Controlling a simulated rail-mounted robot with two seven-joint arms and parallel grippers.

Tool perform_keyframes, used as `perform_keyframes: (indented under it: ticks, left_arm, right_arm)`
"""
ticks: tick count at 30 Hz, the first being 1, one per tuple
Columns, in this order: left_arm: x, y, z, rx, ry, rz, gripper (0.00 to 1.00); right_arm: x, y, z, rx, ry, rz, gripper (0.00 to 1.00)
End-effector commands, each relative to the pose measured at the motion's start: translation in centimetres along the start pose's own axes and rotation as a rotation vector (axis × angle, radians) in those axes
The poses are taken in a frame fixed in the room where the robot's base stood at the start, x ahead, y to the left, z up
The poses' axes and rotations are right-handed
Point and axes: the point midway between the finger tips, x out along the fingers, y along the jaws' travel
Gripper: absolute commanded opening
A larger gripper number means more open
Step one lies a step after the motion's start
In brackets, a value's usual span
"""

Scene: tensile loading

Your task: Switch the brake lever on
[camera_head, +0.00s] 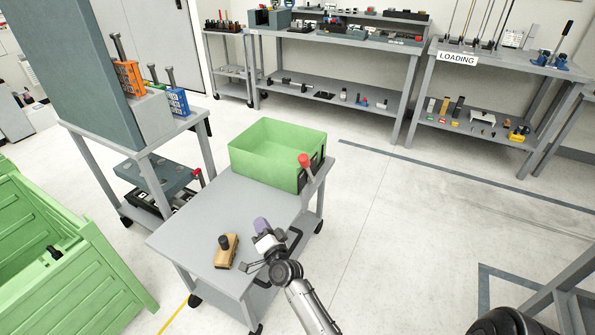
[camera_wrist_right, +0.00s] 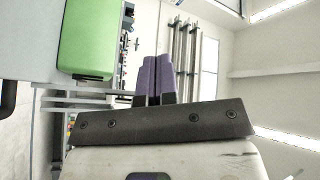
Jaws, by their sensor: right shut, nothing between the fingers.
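A lever with a red knob (camera_head: 304,160) stands at the right edge of the grey cart (camera_head: 185,236), against the corner of the green crate. Its short stem leans slightly. Another red-knobbed lever (camera_head: 198,173) shows at the lower shelf of the cart on the left; I cannot tell which one is the brake lever. My right gripper (camera_head: 262,224), with purple fingers, is over the cart's near right part, apart from both levers. In the wrist view its fingers (camera_wrist_right: 154,78) are shut together with nothing between them. My left gripper is not in view.
The green crate (camera_head: 243,161) sits on the far end of the cart. A wooden block with a black knob (camera_head: 226,250) lies left of my right gripper. A black cart handle (camera_head: 293,240) is close to the gripper. A large green bin (camera_head: 95,285) stands at left.

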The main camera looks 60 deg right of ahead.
Motion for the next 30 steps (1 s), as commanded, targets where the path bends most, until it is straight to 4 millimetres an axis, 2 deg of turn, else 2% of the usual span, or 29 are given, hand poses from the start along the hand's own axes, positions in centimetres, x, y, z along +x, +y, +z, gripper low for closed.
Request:
perform_keyframes:
  ticks: [3, 9, 15, 21, 30]
  left_arm:
    - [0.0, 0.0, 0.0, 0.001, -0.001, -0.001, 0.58]
    - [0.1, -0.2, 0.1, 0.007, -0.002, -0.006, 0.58]
    - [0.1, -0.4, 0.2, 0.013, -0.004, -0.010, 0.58]
    - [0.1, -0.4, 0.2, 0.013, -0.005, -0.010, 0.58]
    - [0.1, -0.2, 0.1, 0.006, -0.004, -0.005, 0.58]
  right_arm:
    - [-0.4, 1.1, -2.0, 0.071, 0.173, 0.011, 0.00]
    - [-1.8, 1.8, -5.9, 0.156, 0.446, 0.005, 0.00]
    - [-3.3, 1.9, -8.5, 0.192, 0.628, -0.010, 0.00]
    - [-4.1, 1.9, -9.5, 0.203, 0.707, -0.024, 0.00]
    - [-4.2, 1.9, -9.6, 0.214, 0.712, -0.030, 0.00]
